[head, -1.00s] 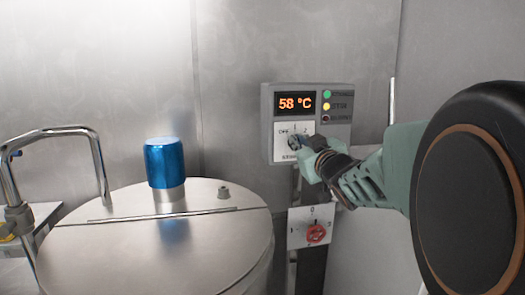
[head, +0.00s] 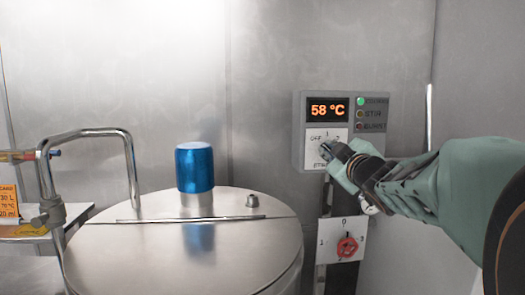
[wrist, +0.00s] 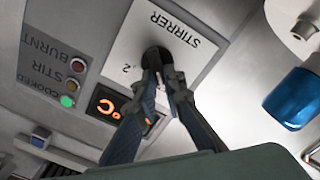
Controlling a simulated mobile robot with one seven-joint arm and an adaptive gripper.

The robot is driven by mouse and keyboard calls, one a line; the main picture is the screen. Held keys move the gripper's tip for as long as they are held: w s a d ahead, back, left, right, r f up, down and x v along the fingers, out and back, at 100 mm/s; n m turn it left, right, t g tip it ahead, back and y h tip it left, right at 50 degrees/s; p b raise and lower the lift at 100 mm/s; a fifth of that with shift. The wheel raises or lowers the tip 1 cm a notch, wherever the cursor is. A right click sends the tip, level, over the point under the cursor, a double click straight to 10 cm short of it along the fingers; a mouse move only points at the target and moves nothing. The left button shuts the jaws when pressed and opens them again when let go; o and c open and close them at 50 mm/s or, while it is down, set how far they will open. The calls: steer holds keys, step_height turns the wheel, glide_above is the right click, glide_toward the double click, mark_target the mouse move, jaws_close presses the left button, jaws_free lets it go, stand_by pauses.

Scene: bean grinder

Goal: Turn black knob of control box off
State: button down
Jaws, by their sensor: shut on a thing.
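The grey control box (head: 344,105) is mounted on the metal wall and its display reads 58 °C. Its black knob (wrist: 155,57) sits on a white plate labelled STIRRER. My gripper (wrist: 163,76) is shut on the black knob, with one finger on each side. In the head view my gripper (head: 334,154) covers most of the knob and part of the plate (head: 314,152), where OFF shows at the left. The exact pointer direction is hidden. The green light (head: 361,101) is lit, and the yellow STIR light (head: 360,114) looks dim.
A red knob (head: 347,247) on a white plate sits below the box. A steel vessel (head: 150,255) with a blue cylinder (head: 194,168) on its lid stands left, beside a bent metal pipe (head: 85,136). The wall between vessel and box is bare.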

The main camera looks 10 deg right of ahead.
steer(key=shift+r, duration=0.1)
steer(key=c, duration=2)
jaws_free()
